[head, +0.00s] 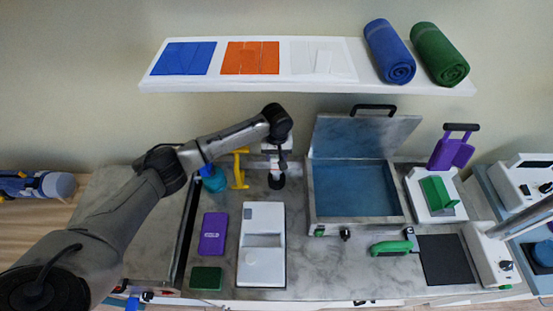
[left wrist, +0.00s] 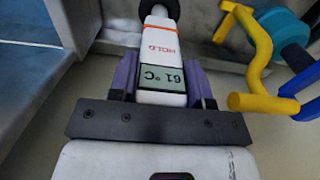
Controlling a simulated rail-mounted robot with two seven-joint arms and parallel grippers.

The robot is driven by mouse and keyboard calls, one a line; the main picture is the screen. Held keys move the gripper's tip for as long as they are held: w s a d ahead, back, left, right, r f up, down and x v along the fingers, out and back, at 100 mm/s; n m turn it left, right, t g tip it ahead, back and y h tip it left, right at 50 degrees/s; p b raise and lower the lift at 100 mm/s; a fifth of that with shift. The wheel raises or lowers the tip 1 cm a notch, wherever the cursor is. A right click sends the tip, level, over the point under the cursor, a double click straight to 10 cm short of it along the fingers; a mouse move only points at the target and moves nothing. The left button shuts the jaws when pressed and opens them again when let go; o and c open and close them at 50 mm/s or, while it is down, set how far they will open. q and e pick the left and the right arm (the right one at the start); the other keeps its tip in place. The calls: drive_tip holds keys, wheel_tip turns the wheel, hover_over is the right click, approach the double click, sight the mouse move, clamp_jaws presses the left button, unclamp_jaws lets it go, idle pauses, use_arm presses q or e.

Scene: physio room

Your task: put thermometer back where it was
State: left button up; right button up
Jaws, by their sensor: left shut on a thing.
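The thermometer (left wrist: 163,40) is white with an orange ring, the word HOLD and a grey display reading 61 °C. In the left wrist view, my left gripper (left wrist: 162,82) is shut on it, with a purple-grey finger on each side. The thermometer's far end runs out of the top of that view. In the head view my left gripper (head: 277,178) is at the back of the counter, left of the open steel bath; the thermometer cannot be made out clearly there. My right gripper is not in view.
A yellow hook-shaped thing (head: 239,170) and a teal round thing (head: 215,180) stand just left of the gripper. A white device (head: 262,270) and purple box (head: 213,233) lie in front. A shelf (head: 300,87) hangs above.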

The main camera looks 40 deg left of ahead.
use_arm(q)
drive_tip(key=shift+f, duration=1.35)
drive_tip(key=o, duration=1.2)
wheel_tip(320, 180, up, 12)
drive_tip(key=shift+r, duration=0.15)
